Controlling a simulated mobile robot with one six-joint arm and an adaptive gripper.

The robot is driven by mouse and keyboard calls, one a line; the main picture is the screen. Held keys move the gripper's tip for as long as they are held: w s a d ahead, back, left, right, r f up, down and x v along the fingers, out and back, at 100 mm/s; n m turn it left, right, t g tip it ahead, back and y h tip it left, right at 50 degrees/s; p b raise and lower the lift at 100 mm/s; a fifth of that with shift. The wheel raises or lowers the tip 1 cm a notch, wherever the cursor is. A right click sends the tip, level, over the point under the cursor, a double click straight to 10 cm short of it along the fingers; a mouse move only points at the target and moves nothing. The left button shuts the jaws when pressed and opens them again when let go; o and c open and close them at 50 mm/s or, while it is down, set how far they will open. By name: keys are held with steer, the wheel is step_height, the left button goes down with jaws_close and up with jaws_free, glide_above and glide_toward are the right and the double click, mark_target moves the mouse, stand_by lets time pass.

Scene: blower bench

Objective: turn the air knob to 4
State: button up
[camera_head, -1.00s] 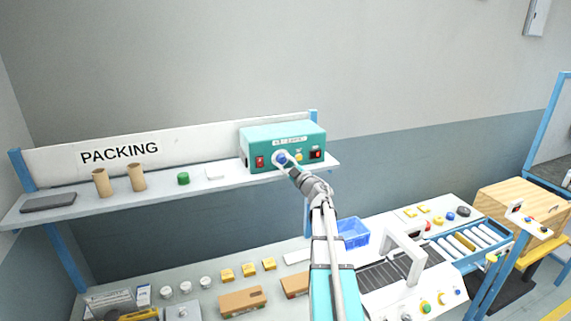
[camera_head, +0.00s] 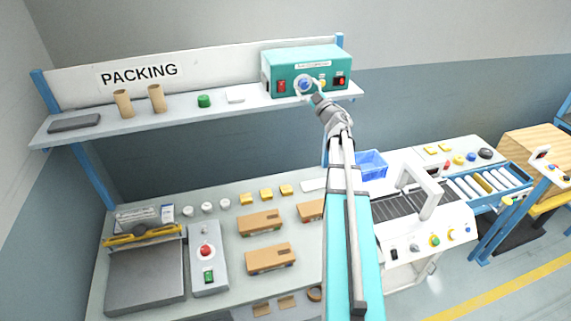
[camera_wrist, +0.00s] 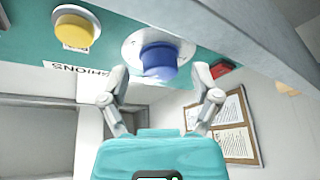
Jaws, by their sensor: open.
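The teal blower box (camera_head: 308,60) stands on the shelf, at its right end. Its blue air knob (camera_head: 304,84) sits on a round white plate on the front face. In the wrist view the blue knob (camera_wrist: 159,62) is seen close up, upside down. My gripper (camera_wrist: 161,76) is open, with one finger on either side of the knob. There seems to be a gap at each side; I cannot tell whether a finger touches. In the head view my gripper (camera_head: 307,90) is at the knob. The dial numbers and pointer cannot be read.
A yellow knob (camera_wrist: 76,28) and a red switch (camera_wrist: 222,69) flank the blue knob. A green cylinder (camera_head: 204,100) and cardboard tubes (camera_head: 157,98) stand farther left on the shelf (camera_head: 110,126). The bench below holds cartons (camera_head: 270,258) and a blue bin (camera_head: 371,165).

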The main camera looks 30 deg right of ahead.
steer(key=m+h, duration=0.1)
steer(key=m, duration=0.1)
steer(key=m+h+b, duration=0.1)
steer(key=m, duration=0.2)
steer(key=shift+a+f+t, duration=0.15)
steer(key=shift+t, duration=0.25)
steer(key=m+h, duration=0.1)
steer(key=m, duration=0.2)
steer(key=m+h, duration=0.2)
steer(key=m, duration=0.1)
steer(key=shift+a+b, duration=0.1)
steer(key=shift+b, duration=0.2)
steer(key=shift+s+a+f+m+h, duration=0.1)
steer(key=shift+s+f+m+h, duration=0.1)
steer(key=shift+m+h, duration=0.2)
steer(key=b+v, duration=0.6)
steer(key=v, duration=0.7)
steer(key=w+a+f+m+g+b, duration=0.1)
steer(key=a+f+g, duration=0.4)
steer(key=f, duration=0.4)
steer(key=w+a+f+m+g+b, duration=0.1)
steer(key=w+a+f+g, duration=0.1)
steer(key=a+f+g, duration=0.4)
steer(key=shift+f+g+h, duration=0.3)
steer(key=shift+f, duration=1.5)
steer(key=shift+a, duration=0.15)
